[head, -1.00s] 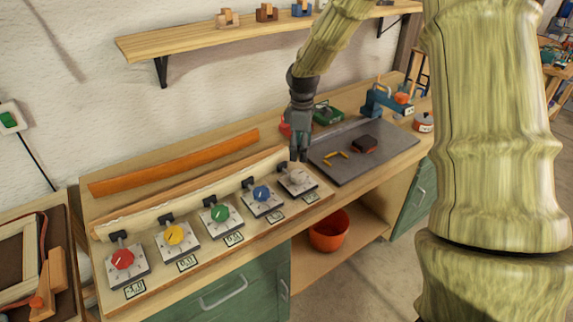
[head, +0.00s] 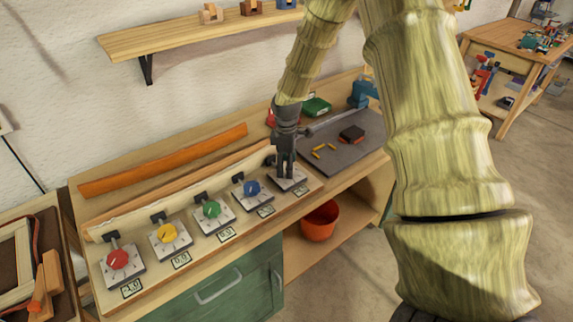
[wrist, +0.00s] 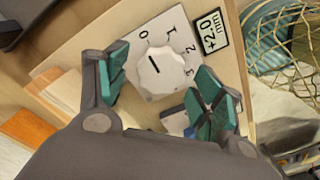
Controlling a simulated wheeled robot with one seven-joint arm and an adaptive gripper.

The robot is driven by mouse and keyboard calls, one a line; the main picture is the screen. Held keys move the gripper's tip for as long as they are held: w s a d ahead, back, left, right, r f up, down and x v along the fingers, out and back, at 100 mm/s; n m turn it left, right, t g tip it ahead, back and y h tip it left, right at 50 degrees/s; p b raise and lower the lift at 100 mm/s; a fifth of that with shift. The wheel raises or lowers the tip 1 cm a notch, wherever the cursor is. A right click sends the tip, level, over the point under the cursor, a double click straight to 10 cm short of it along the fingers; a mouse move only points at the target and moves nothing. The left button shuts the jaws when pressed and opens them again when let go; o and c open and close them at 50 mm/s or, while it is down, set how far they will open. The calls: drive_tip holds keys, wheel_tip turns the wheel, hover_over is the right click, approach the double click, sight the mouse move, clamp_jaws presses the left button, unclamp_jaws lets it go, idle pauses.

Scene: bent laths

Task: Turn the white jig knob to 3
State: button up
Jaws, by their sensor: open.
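The white jig knob (wrist: 164,72) sits on a pale plate with a dial marked 0, 1, 2, 3, beside a small display (wrist: 209,29) reading +2.0 mm. A short dark mark shows on the knob's upper-left part; I cannot tell for certain which number it indicates. My gripper (wrist: 162,92) is open, with one teal-padded finger on each side of the knob and gaps visible. In the head view my gripper (head: 286,174) points down over the rightmost jig plate (head: 300,181) and hides the knob.
Blue (head: 252,187), green (head: 211,209), yellow (head: 168,233) and red (head: 117,259) knobs stand in a row to the left. A pale lath lies behind them, and an orange lath (head: 165,160) further back. A grey mat (head: 345,160) lies to the right.

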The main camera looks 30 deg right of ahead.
drive_tip(key=shift+f, duration=0.5)
drive_tip(key=shift+c, duration=0.4)
drive_tip(key=c, duration=0.9)
drive_tip(key=shift+c, duration=0.2)
